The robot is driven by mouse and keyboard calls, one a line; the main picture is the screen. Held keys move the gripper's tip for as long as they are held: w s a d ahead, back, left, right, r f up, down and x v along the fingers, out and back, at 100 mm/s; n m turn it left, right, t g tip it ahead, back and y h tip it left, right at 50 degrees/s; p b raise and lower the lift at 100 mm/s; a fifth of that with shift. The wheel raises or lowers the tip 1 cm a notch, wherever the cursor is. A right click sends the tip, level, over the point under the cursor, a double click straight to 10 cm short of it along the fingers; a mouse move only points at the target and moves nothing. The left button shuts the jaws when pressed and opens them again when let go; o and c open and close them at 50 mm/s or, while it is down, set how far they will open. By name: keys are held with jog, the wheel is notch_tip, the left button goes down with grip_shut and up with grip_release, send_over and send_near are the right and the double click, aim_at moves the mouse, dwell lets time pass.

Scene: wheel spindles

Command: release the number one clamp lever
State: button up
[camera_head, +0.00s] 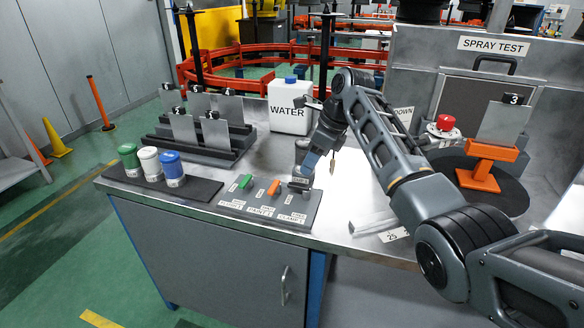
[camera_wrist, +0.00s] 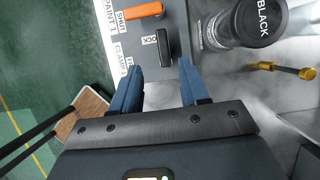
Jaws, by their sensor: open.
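The control panel (camera_head: 235,207) lies on the front part of the metal bench, with a green, an orange and a dark lever in a row. The dark clamp lever (camera_wrist: 164,48) shows in the wrist view beside a label that seems to end in "OCK" and near the "CLAMP 1" label (camera_wrist: 122,55). In the head view this lever (camera_head: 298,184) is at the panel's right end, partly hidden by my gripper. My gripper (camera_wrist: 160,72) is open, its blue fingers either side of the lever's near end in the picture. I cannot tell whether they touch it.
The orange paint lever (camera_wrist: 138,11) is left of the clamp lever. A container marked BLACK (camera_wrist: 255,25) stands close on the right, with a brass-coloured part (camera_wrist: 285,69) beyond. Paint cups (camera_head: 172,168) stand left of the panel; a white water jug (camera_head: 290,105) is behind.

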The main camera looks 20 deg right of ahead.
aim_at(295, 184)
jog(key=shift+w, duration=0.3)
jog(key=shift+w+a+f, duration=0.15)
jog(key=shift+f, duration=0.15)
jog(key=shift+x, duration=3.45)
grip_shut()
